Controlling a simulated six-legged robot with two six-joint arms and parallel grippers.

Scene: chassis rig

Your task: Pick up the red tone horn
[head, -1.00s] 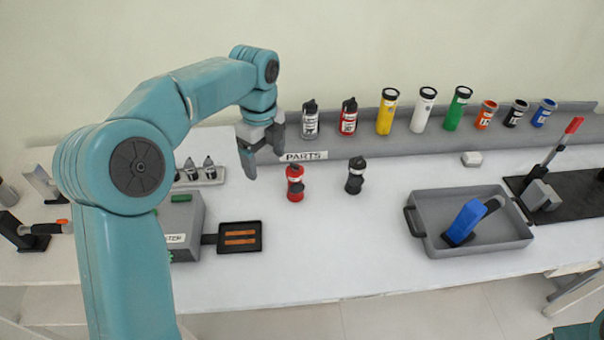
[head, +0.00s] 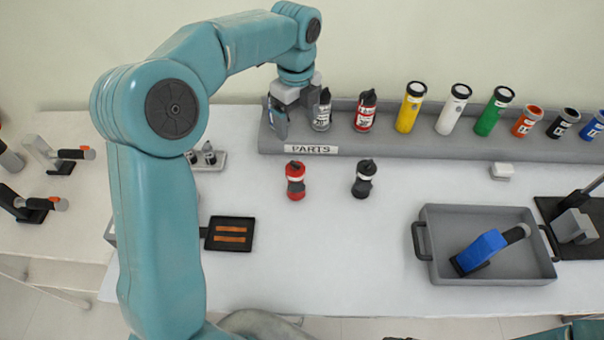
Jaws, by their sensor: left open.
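A small red canister with a white band and dark top (head: 295,180), which looks like the red tone horn, stands upright on the white table. A similar black one (head: 364,179) stands to its right. A red labelled bottle (head: 365,112) with a black top stands in the grey parts rack. My left gripper (head: 291,118) is open and empty at the rack's left end, above and behind the red canister in the picture and apart from it. It is close beside a white labelled bottle (head: 321,112); I cannot tell whether they touch. My right gripper is out of view.
The grey parts rack (head: 400,143) also holds several coloured cylinders. A grey bin (head: 480,214) with a blue tool (head: 482,249) stands at right. A black tray (head: 229,234) with orange strips lies at left. The table around the red canister is clear.

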